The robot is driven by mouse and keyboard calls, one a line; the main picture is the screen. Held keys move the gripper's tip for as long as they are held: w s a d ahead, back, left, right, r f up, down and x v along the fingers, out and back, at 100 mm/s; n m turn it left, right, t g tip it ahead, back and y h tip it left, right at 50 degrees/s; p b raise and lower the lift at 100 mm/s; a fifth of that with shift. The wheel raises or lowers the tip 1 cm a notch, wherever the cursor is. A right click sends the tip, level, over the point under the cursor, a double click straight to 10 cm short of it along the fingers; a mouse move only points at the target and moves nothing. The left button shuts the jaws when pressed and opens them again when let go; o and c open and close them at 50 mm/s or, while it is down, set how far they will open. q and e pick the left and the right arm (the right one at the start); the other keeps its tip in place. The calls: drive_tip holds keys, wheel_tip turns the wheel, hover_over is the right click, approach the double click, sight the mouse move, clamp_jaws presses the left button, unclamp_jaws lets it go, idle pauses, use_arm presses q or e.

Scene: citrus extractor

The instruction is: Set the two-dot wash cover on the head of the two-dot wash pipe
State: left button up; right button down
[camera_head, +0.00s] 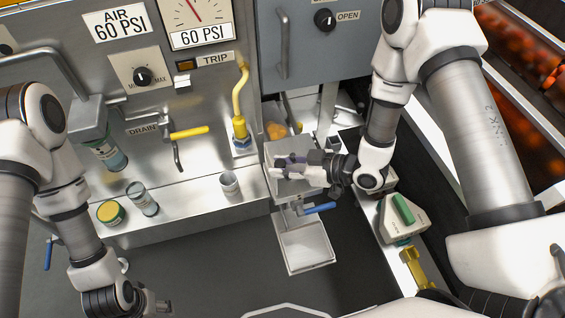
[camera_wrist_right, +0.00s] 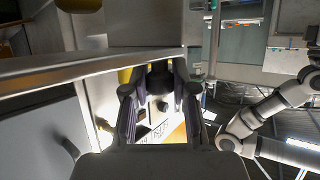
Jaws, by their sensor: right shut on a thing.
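My right gripper (camera_head: 278,166) reaches in from the right in the head view, over a grey metal box below the control panel. It is shut on a small dark thing (camera_wrist_right: 159,80), which shows between the two fingers in the right wrist view; whether this is the two-dot wash cover I cannot tell. In the head view the gripper hides most of it. No dot marks can be read, and I cannot pick out the two-dot wash pipe. My left gripper (camera_head: 152,303) is low at the bottom left, away from the counter; its fingers are too unclear to read.
On the steel ledge stand a yellow-topped jar (camera_head: 111,213), a glass jar (camera_head: 142,199) and a metal cup (camera_head: 229,184). A yellow hose (camera_head: 242,92) and yellow drain handle (camera_head: 189,132) project nearby. A blue-handled valve (camera_head: 320,208) sits above a square metal tray (camera_head: 304,246).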

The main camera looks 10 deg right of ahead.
drive_tip(key=shift+f+b, duration=0.4)
drive_tip(key=shift+f, duration=0.3)
idle(0.3)
drive_tip(key=c, duration=0.8)
unclamp_jaws()
drive_tip(key=shift+c, duration=0.2)
drive_tip(key=v, duration=1.2)
